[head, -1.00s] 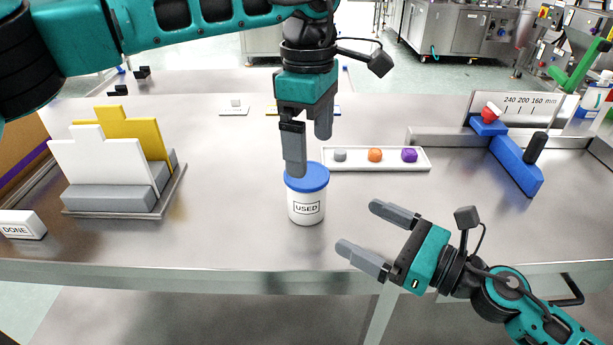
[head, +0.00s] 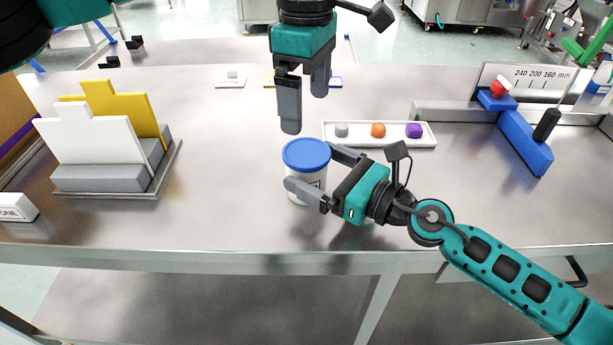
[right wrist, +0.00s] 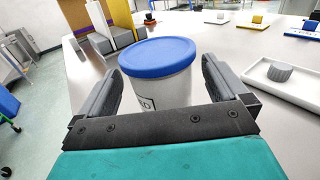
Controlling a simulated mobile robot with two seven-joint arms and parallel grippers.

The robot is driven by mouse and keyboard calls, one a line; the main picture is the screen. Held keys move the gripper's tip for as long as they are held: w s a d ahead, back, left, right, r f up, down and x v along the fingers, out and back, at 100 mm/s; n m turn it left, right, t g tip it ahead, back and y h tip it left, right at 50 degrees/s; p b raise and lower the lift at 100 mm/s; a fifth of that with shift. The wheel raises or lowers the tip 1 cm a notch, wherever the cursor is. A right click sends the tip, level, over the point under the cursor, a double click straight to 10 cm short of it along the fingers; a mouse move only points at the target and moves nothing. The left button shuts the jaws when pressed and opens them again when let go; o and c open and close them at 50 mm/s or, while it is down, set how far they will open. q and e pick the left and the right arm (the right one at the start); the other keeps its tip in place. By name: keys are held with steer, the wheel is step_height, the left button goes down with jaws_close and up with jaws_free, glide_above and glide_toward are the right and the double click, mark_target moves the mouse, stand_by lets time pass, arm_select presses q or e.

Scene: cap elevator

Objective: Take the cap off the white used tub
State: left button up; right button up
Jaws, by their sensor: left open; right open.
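The white used tub (head: 303,188) stands upright on the steel table with its blue cap (head: 306,154) seated on top. My right gripper (head: 312,170) is open, with one finger on either side of the tub below the cap. In the right wrist view the tub (right wrist: 165,92) and cap (right wrist: 158,56) sit between the open fingers (right wrist: 160,85), with a visible gap at least on the right. My left gripper (head: 305,112) is open and empty, pointing down above and behind the cap. The right gripper hides part of the tub's label.
A white tray (head: 360,143) with grey, orange and purple pieces lies just behind the tub. A rack with white (head: 95,150) and yellow (head: 130,105) boards stands at left. A blue slide fixture (head: 522,150) is at right. The front table is clear.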

mark_target(302, 151)
steer(key=shift+x, duration=1.7)
steer(key=shift+c, duration=0.4)
steer(key=shift+d, duration=0.1)
steer(key=c, duration=1.3)
steer(key=shift+c, duration=0.3)
arm_select(q)
steer(key=f+n, duration=0.1)
steer(key=f, duration=0.1)
steer(key=f+n, duration=0.2)
steer(key=f, duration=0.1)
steer(key=f+n, duration=0.1)
steer(key=f, duration=0.2)
steer(key=shift+a, duration=0.35)
